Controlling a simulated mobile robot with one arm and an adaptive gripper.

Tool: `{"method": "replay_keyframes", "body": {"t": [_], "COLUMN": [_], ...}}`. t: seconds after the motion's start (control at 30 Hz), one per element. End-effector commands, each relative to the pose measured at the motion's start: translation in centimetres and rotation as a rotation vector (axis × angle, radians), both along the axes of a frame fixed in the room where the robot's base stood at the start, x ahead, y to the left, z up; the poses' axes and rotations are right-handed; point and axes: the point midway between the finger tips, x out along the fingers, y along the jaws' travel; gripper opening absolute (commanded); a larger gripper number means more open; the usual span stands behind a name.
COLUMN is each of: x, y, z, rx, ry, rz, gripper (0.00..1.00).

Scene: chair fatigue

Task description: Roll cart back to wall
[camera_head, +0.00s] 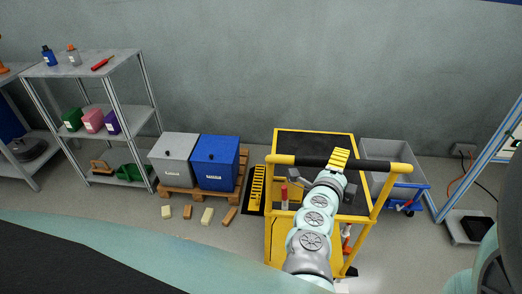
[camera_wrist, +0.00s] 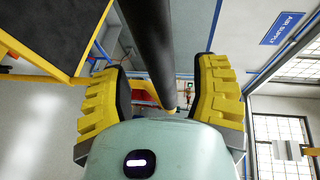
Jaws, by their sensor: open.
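My gripper (camera_head: 339,158) is at the middle of this bar. In the wrist view the black bar (camera_wrist: 150,40) runs between the two yellow fingers of my gripper (camera_wrist: 160,70). The fingers are open, with a gap visible on both sides of the bar. My arm hides part of the cart's top and lower shelf.
A blue bin (camera_head: 216,163) and a grey bin (camera_head: 174,160) sit on a pallet left of the cart. Small blocks (camera_head: 206,216) lie on the floor before them. A grey tub trolley (camera_head: 395,150) stands close on the cart's right. A metal shelf (camera_head: 100,66) stands farther left.

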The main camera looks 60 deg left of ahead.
Motion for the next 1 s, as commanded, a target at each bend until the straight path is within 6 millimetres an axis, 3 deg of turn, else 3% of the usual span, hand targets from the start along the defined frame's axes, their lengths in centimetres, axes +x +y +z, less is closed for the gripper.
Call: {"method": "replay_keyframes", "body": {"t": [0.3, 0.6, 0.63, 1.0], "x": [2.1, 2.3, 2.3, 2.2], "y": [1.1, 1.1, 1.1, 1.1], "z": [-0.4, -0.4, -0.4, -0.4], "rx": [0.002, 0.003, 0.003, 0.002], "ry": [0.0, 0.0, 0.0, 0.0], "rz": [-0.001, -0.003, -0.003, -0.002], "gripper": [0.61, 0.61, 0.66, 0.28]}}
